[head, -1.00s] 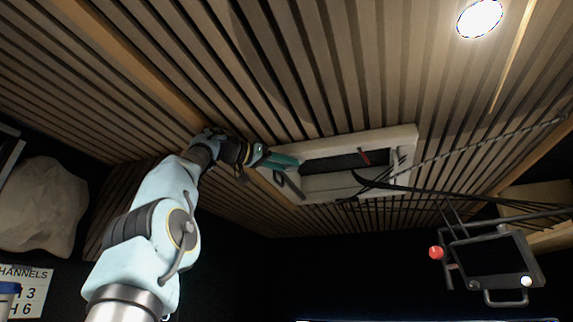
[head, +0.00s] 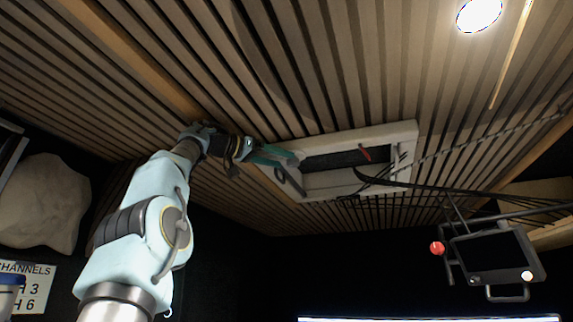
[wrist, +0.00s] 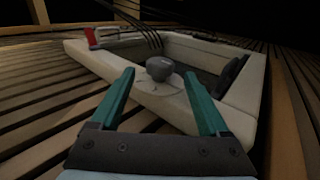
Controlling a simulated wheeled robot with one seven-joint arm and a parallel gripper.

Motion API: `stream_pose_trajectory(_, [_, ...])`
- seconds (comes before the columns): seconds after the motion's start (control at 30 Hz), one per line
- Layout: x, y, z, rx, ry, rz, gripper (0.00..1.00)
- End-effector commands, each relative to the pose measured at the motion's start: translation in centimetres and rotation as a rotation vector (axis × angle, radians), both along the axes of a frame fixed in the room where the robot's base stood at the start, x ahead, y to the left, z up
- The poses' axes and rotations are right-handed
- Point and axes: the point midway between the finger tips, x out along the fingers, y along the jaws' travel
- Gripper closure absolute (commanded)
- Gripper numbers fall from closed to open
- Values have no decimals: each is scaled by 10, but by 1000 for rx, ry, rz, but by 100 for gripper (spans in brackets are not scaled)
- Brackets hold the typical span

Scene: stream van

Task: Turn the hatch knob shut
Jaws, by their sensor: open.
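The hatch (head: 410,140) is a pale rectangular frame set in the slatted ceiling, with a dark opening in the head view. In the wrist view its frame (wrist: 255,85) fills the middle. The hatch knob (wrist: 160,68) is a grey rounded knob on a round pale plate on the near side of the frame. My gripper (wrist: 158,92) has two green fingers, spread open, one on each side in front of the knob. The knob appears between and just beyond the fingertips, with no visible contact. In the head view my gripper (head: 285,155) is at the hatch's left end.
A red piece (wrist: 92,38) is on the hatch frame, also seen in the head view (head: 366,153). Dark cables (head: 440,187) hang across the hatch's right end. A monitor on a bracket (head: 490,258) hangs at lower right. Ceiling slats surround the hatch.

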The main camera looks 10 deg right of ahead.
Motion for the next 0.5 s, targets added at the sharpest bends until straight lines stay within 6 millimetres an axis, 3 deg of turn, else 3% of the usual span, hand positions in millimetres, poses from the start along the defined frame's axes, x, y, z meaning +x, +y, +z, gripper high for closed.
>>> stream_pose_trajectory(0.23, [-18,48,-2,-2,-3,3,21])
stream_pose_trajectory(0.5, [-27,68,0,-1,0,0,21])
